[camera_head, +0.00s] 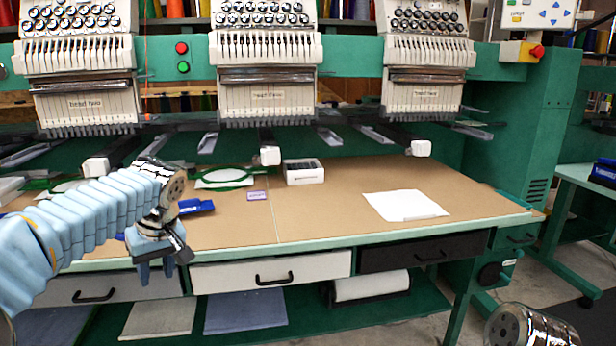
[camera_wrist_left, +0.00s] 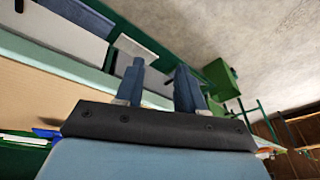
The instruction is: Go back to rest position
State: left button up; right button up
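My left gripper (camera_head: 156,272) hangs with its fingers pointing down, in front of the table's front edge at the left. It also shows in the left wrist view (camera_wrist_left: 160,75), where the two blue fingers stand apart with nothing between them. The left arm comes in from the left edge in a pale blue sleeve. My right gripper is out of view; a metal part at the bottom right of the head view looks like my right arm.
The brown table (camera_head: 320,215) holds a white sheet (camera_head: 404,205), a small white box (camera_head: 303,171), a green hoop (camera_head: 222,178) and a blue item (camera_head: 196,206). A white drawer (camera_head: 270,273) and a black drawer (camera_head: 422,252) are below. Embroidery heads hang above. Floor shows at right.

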pick_arm(q)
jog(key=d+f+m+h, duration=0.15)
jog(key=d+f, duration=0.25)
jog(key=f, duration=0.5)
jog(key=d+f+m+h, duration=0.15)
jog(key=d+f, duration=0.25)
jog(key=f, duration=0.5)
jog(key=d+f+m+h, duration=0.1)
jog(key=d+f+m, duration=0.25)
jog(key=f, duration=0.55)
jog(key=s+d+f+h, duration=0.1)
jog(key=s+d+f, duration=0.2)
jog(key=s+f, duration=0.3)
jog(key=s+d+f+h, duration=0.1)
jog(key=s+d+f, duration=0.2)
jog(key=s+f, duration=0.4)
jog(key=s+d+f+g+h, duration=0.1)
jog(key=s+d+f, duration=0.2)
jog(key=s+f, duration=0.4)
jog(key=shift+s+d+f+m, duration=0.15)
jog(key=shift+s+f+m, duration=0.1)
jog(key=shift+s+m, duration=0.15)
